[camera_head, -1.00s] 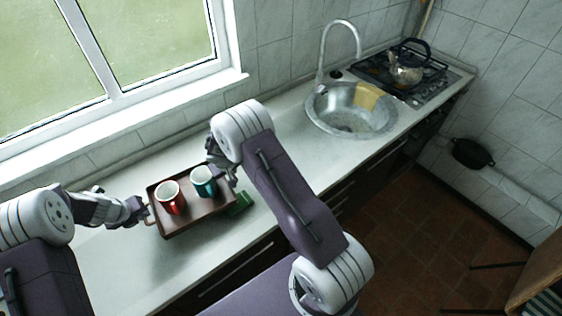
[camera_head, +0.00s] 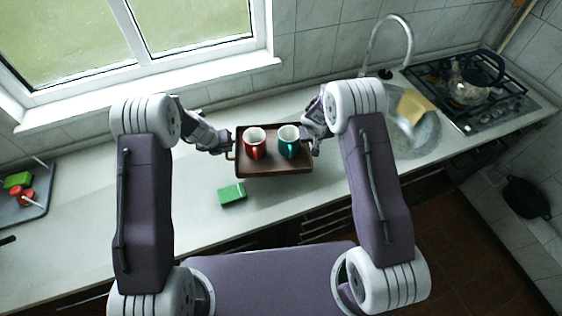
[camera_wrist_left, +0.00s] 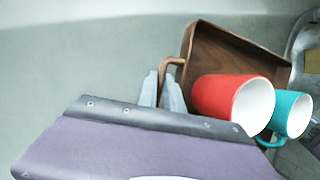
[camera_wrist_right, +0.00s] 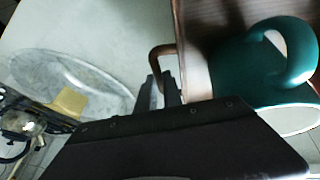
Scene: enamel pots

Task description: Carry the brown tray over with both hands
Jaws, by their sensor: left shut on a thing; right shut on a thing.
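The brown tray (camera_head: 273,171) is held between my two grippers over the counter, carrying a red mug (camera_head: 254,146) and a teal mug (camera_head: 289,143), both upright. My left gripper (camera_head: 229,146) is shut on the tray's left handle, which shows in the left wrist view (camera_wrist_left: 172,62) with the red mug (camera_wrist_left: 232,100) close by. My right gripper (camera_head: 318,136) is shut on the right handle, seen in the right wrist view (camera_wrist_right: 155,55) beside the teal mug (camera_wrist_right: 250,75). I cannot tell how far the tray is above the counter.
A green sponge (camera_head: 232,193) lies on the counter in front of the tray. The sink (camera_head: 420,140) with a yellow cloth (camera_head: 411,106) and the stove (camera_head: 470,98) with a kettle (camera_head: 470,85) are to the right. A grey tray (camera_head: 30,205) sits far left.

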